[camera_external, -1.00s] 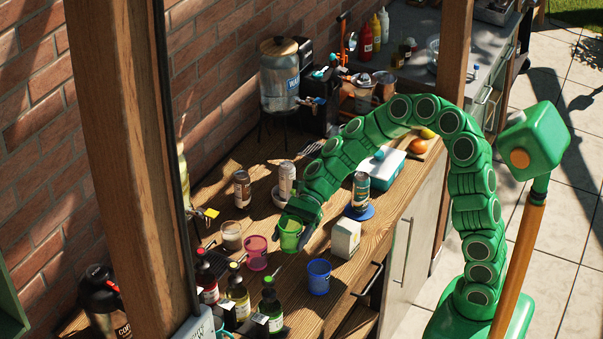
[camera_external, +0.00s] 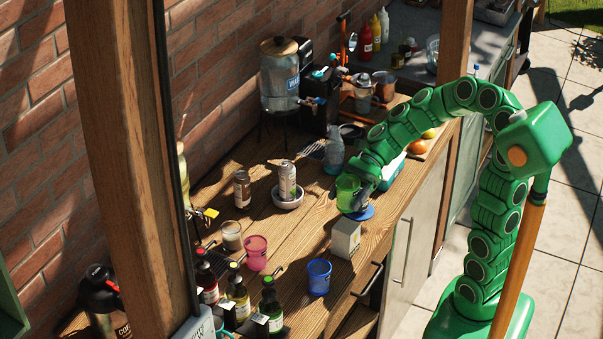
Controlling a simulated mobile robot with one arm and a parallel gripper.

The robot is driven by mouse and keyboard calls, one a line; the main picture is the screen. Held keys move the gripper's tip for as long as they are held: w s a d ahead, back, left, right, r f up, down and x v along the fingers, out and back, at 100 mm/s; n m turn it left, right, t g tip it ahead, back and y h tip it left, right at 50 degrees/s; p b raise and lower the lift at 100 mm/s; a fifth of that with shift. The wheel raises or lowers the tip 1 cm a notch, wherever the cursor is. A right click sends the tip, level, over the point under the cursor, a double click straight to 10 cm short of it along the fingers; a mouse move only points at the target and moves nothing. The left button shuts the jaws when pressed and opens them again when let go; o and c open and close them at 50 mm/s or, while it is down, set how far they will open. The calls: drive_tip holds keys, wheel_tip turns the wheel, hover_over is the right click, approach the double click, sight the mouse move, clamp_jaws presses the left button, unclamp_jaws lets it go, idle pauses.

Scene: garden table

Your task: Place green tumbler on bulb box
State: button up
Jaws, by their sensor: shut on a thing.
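My gripper (camera_external: 363,191) is shut on the green tumbler (camera_external: 347,193) and holds it roughly upright. The tumbler shows just above and left of a blue disc (camera_external: 362,213) in the picture; its height over the table is hard to tell. A small white carton (camera_external: 346,239), which looks like the bulb box, stands on the table below the tumbler in the picture. The carton's top looks clear, and the tumbler is apart from it.
A pink tumbler (camera_external: 255,252) and a blue tumbler (camera_external: 319,276) stand on the wooden table. A can (camera_external: 287,180) stands in a white bowl (camera_external: 288,202). A clear bottle (camera_external: 334,150) stands behind my gripper.

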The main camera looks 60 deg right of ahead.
drive_tip(key=s+d+r+m+t, duration=0.2)
drive_tip(key=s+d+r, duration=0.15)
drive_tip(key=s, duration=0.65)
drive_tip(key=t, duration=0.1)
hover_over(346, 226)
drive_tip(key=s, duration=0.2)
drive_tip(key=shift+m+h, duration=0.4)
drive_tip(key=f, duration=0.8)
drive_tip(key=shift+w+d+f, duration=0.1)
drive_tip(key=shift+w+f, duration=0.15)
drive_tip(key=shift+f, duration=0.1)
drive_tip(key=shift+w+f, duration=0.75)
drive_tip(key=shift+f, duration=1.6)
drive_tip(key=shift+f, duration=0.1)
drive_tip(key=o, duration=1)
drive_tip(key=shift+o, duration=0.2)
